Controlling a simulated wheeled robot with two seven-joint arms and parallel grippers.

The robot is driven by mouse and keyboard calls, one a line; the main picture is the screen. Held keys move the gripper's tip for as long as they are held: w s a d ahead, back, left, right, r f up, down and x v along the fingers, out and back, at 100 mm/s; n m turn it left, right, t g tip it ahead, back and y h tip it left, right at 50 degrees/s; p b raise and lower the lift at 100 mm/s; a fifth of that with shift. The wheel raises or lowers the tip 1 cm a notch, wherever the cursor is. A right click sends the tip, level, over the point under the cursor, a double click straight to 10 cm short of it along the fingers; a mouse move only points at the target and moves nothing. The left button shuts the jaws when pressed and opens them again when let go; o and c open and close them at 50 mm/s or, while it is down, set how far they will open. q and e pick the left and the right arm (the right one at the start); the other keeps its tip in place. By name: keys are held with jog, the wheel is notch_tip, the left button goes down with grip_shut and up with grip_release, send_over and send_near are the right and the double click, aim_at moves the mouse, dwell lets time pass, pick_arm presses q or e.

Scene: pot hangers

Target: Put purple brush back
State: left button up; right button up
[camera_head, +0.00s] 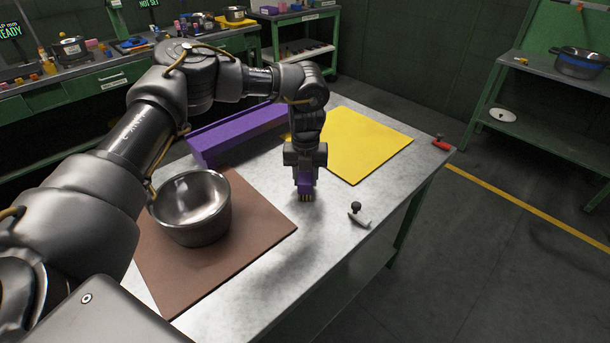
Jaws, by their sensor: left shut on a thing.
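My left gripper (305,181) points down over the metal table, in the strip between the brown mat and the yellow mat. It is shut on the purple brush (305,187), whose bristle end points down close to the table top. I cannot tell whether the bristles touch the table. The gripper hides the brush's upper part. A long purple box (212,146) stands at the table's back edge, behind and left of the gripper; my arm hides part of it. My right gripper does not show.
A steel pot (190,239) stands on the brown mat (262,238). The yellow mat (357,145) is bare. A small dark-knobbed handle (358,216) lies right of the gripper near the table's front edge. A red-handled tool (441,143) is at the right corner.

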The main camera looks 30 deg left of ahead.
pick_arm(q)
jog(key=o, duration=1.2)
jog(key=shift+f, duration=0.1)
notch_tip(320, 180, up, 12)
jog(key=shift+r, duration=0.2)
